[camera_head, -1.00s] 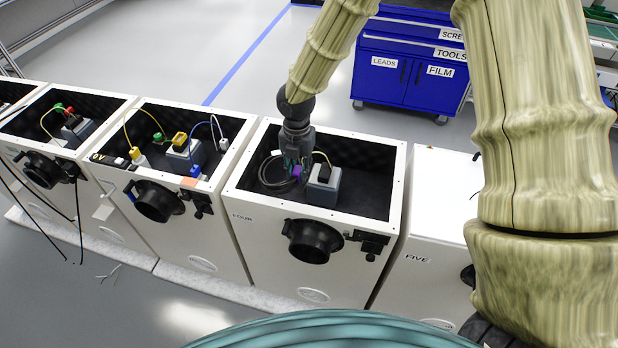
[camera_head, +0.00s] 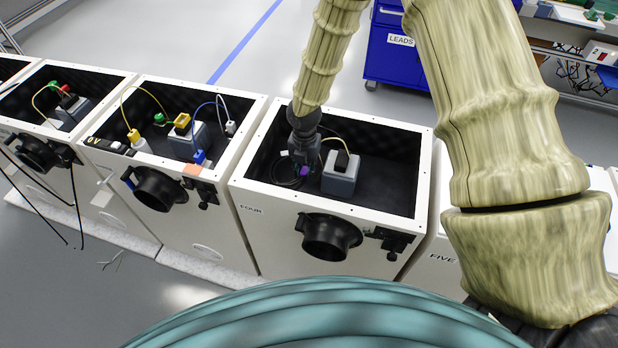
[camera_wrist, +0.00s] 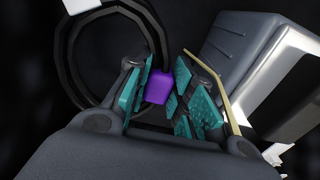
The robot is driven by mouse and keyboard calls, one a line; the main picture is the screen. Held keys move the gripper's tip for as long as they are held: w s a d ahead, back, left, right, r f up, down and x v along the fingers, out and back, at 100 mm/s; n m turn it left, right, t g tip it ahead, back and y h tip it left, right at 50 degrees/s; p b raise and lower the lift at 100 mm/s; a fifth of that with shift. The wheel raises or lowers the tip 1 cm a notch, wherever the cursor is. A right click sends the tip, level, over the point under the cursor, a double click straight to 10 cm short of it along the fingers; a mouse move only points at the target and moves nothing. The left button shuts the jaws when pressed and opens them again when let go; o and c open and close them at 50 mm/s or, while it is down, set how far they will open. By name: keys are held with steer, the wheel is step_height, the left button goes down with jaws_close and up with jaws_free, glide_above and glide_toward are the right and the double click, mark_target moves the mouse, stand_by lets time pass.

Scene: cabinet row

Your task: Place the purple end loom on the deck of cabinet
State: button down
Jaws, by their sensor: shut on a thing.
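The purple end (camera_wrist: 159,86) of the loom sits between the teal finger pads of my gripper (camera_wrist: 168,95) in the wrist view. My gripper is shut on it. In the head view the purple end (camera_head: 304,171) shows small beneath my gripper (camera_head: 301,160), inside the open cabinet marked FOUR (camera_head: 240,190). The loom's black cable (camera_wrist: 68,50) curls in a loop beside the gripper. The cabinet's dark inner floor (camera_head: 385,196) is partly hidden by my arm and the front wall. I cannot tell whether the purple end touches the floor.
A grey block (camera_head: 341,176) with a black plug and a yellow lead stands just right of my gripper in cabinet FOUR. The cabinet's white rim surrounds the opening. A neighbouring cabinet (camera_head: 215,235) on the left holds coloured plugs. Free floor room lies right of the grey block.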

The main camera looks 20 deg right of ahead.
mark_target(306, 186)
steer(key=shift+s+f, duration=0.1)
steer(key=shift+f, duration=2.15)
steer(key=shift+f, duration=0.1)
steer(key=c, duration=1.3)
jaws_free()
steer(key=shift+o, duration=0.2)
steer(key=shift+r+b, duration=0.45)
steer(key=shift+r, duration=5.65)
